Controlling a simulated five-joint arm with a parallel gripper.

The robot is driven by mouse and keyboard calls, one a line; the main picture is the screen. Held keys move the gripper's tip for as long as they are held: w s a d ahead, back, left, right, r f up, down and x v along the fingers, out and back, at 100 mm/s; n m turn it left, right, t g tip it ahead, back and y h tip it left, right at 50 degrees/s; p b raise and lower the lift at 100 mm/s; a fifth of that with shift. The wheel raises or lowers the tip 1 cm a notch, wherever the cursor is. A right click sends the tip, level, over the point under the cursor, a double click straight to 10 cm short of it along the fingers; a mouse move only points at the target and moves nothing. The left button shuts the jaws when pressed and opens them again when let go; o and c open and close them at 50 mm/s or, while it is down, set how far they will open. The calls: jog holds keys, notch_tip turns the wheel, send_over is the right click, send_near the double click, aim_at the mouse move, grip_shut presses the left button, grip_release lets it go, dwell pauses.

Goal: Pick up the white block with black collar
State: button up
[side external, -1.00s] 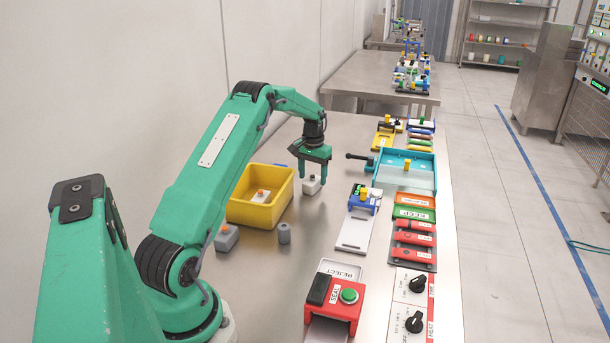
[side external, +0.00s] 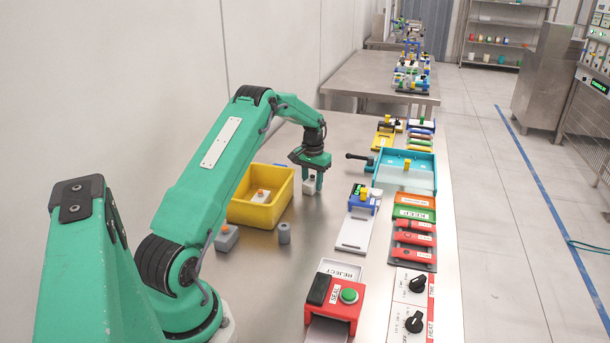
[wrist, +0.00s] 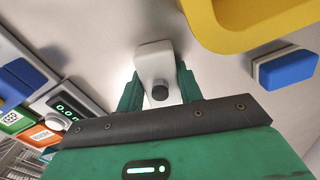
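The white block (side external: 309,188) stands on the steel table just right of the yellow bin, under my gripper (side external: 311,181). In the wrist view, the white block (wrist: 153,57) shows a dark round piece (wrist: 159,92) at its near end. The green fingers of my gripper (wrist: 158,92) lie on either side of the block's near part. They are close to its sides, but I cannot tell whether they touch it. In the side view the fingers partly cover the block.
The yellow bin (side external: 257,213) holds a white block with an orange top (side external: 262,196). A grey block (side external: 227,238) and a grey cylinder (side external: 284,233) stand in front of it. A blue block (wrist: 284,70) lies near the bin. A white slide fixture (side external: 353,232) is to the right.

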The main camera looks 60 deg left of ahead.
aim_at(314, 178)
jog(key=shift+c, duration=0.9)
jog(key=shift+r, duration=0.15)
jog(key=shift+r, duration=0.6)
jog(key=r, duration=0.3)
jog(key=shift+w+d, duration=0.1)
jog(key=shift+d, duration=0.25)
jog(key=w+d+r, duration=0.1)
jog(key=d+r, duration=0.5)
jog(key=d, duration=0.4)
jog(key=shift+w+d+r, duration=0.2)
jog(key=shift+d+r, duration=0.05)
jog(key=shift+d, duration=0.15)
jog(key=shift+d, duration=0.1)
